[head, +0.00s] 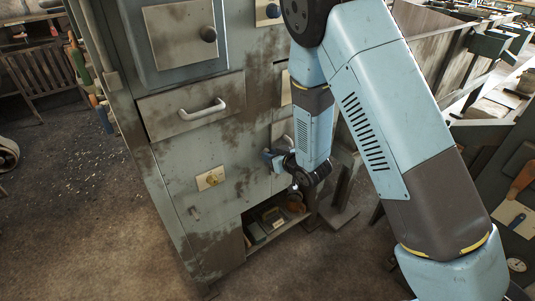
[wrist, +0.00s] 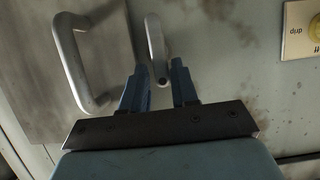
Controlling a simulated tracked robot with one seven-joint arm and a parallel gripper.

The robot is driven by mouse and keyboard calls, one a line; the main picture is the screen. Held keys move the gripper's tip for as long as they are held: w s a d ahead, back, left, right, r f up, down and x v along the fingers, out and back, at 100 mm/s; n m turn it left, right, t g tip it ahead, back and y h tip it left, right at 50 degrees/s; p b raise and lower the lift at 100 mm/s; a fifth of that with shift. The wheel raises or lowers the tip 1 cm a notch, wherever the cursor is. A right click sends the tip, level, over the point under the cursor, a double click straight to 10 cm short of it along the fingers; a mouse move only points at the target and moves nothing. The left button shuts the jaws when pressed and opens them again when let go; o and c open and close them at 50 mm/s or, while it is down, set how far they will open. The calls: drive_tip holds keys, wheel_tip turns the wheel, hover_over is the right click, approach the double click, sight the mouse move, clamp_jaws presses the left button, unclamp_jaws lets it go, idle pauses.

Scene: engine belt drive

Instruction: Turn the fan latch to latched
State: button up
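A grey lever (wrist: 156,45) on the cabinet front shows in the wrist view. It looks like the fan latch, but no label on it is readable. My gripper (wrist: 160,70) is open, with one blue finger on each side of the lever's lower end in the picture. Small gaps seem to show between lever and fingers; whether either finger touches it I cannot tell. In the head view my gripper (head: 269,157) is at the cabinet front, and the lever cannot be made out there.
A U-shaped handle (wrist: 72,62) stands close left of the fingers in the wrist view. A plate with a yellow knob (wrist: 315,30) is at right. In the head view, the cabinet has a drawer handle (head: 205,109) and an open lower shelf (head: 264,228). Floor (head: 90,220) at left is mostly clear.

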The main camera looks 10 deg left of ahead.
drive_tip(key=shift+w+a+f, duration=0.3)
drive_tip(key=shift+w+a, duration=0.1)
drive_tip(key=shift+a, duration=0.05)
drive_tip(key=shift+c, duration=0.2)
drive_tip(key=shift+s, duration=0.1)
clamp_jaws()
